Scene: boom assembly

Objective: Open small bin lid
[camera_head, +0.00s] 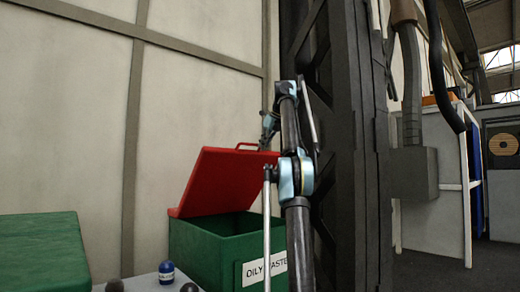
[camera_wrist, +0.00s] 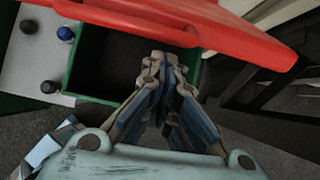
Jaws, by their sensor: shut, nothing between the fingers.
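The small bin (camera_head: 205,245) is green with a white "OILY WASTE" label, partly hidden behind my arm in the head view. I cannot tell whether the fingertips touch the lid.
A grey surface (camera_wrist: 35,62) beside the bin holds a blue-capped bottle (camera_head: 166,272) and dark knobs or bottles. A larger green box (camera_head: 42,250) stands at the left. A dark steel column (camera_head: 345,150) rises close to the right of my arm.

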